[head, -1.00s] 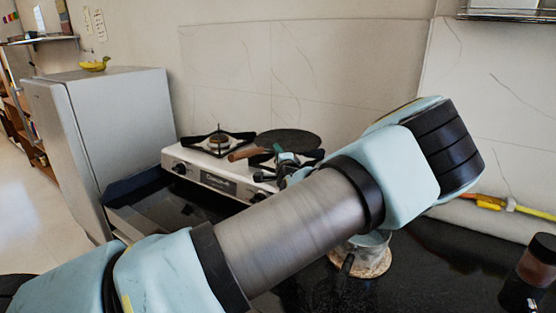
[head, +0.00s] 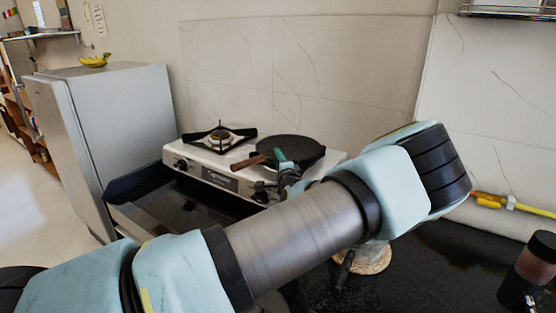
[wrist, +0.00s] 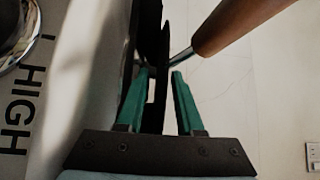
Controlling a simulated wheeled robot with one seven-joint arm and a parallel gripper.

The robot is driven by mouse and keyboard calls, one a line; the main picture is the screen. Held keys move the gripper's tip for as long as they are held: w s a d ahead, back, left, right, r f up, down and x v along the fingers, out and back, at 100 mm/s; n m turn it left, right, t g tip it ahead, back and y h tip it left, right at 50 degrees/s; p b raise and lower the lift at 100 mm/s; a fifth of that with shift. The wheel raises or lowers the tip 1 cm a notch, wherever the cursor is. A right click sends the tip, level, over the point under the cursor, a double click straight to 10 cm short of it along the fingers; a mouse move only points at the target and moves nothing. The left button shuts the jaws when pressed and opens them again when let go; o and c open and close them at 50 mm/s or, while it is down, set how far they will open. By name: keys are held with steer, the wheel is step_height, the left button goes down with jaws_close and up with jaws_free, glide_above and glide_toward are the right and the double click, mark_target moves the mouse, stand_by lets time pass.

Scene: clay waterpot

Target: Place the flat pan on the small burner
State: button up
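The flat pan (head: 291,149) is a dark round pan on the right side of the stove. It covers the right burner, and its brown handle (head: 248,162) points left. My gripper (head: 282,157) is at the pan's front edge. In the wrist view my gripper (wrist: 160,74) has its two green fingers apart, one on each side of the edge-on pan (wrist: 161,45), with a gap beside the right finger. The handle (wrist: 235,20) extends to the upper right there. The left burner (head: 220,138) is bare, with a black grate. Contact under the pan is hidden.
The white stove (head: 213,168) has front knobs and stands against a tiled wall. A grey fridge (head: 110,130) is at left. A pot on a round woven mat (head: 373,260) is partly behind my arm. A dark jar (head: 535,270) stands at the right.

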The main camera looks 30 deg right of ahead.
steer(key=shift+r, duration=0.25)
steer(key=b+v, duration=0.3)
steer(key=v, duration=0.9)
